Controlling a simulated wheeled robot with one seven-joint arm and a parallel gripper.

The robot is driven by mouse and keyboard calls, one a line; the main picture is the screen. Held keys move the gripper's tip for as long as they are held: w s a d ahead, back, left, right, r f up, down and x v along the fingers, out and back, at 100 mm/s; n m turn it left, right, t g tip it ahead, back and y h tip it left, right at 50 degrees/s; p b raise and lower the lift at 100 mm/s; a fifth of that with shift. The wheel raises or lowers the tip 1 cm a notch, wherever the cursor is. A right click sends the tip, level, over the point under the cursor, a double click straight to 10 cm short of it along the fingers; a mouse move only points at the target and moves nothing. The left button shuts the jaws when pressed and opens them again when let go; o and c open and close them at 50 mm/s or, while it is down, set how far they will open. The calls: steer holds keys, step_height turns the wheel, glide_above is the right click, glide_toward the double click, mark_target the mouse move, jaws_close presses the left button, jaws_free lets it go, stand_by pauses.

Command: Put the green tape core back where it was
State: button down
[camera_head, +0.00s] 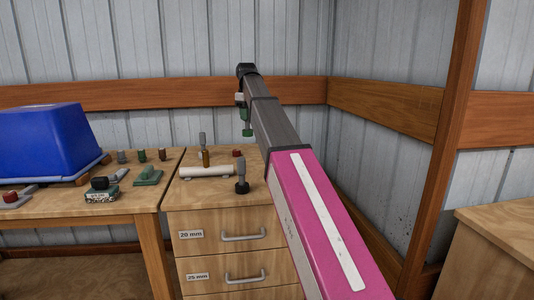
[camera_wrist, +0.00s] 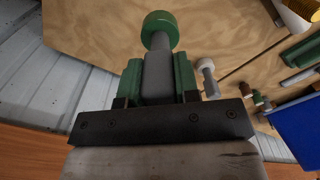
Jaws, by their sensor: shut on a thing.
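My gripper (camera_wrist: 158,82) is shut on a piece with a grey shaft and a round green end, which I take for the green tape core (camera_wrist: 159,28). Green fingers stand on both sides of the shaft in the wrist view. In the head view the green end (camera_head: 247,132) hangs below my gripper, in the air above the back right of the drawer cabinet top (camera_head: 190,192). Its underside and the place it came from cannot be made out.
A blue bin (camera_head: 45,140) and several small things occupy the left table (camera_head: 130,202). Walls are behind.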

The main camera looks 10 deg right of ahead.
steer(key=shift+w, duration=0.25)
steer(key=shift+w+d+f, duration=1)
steer(key=shift+d+f, duration=0.65)
steer(key=shift+f, duration=0.2)
steer(key=shift+w+d+f, duration=0.95)
steer(key=shift+d+f, duration=0.75)
steer(key=shift+f, duration=0.1)
steer(key=shift+w+d+f, duration=1)
steer(key=shift+d+f, duration=0.65)
steer(key=shift+f, duration=0.2)
steer(key=c, duration=0.8)
jaws_free()
steer(key=shift+f, duration=0.1)
steer(key=shift+c, duration=0.2)
step_height(320, 180, up, 12)
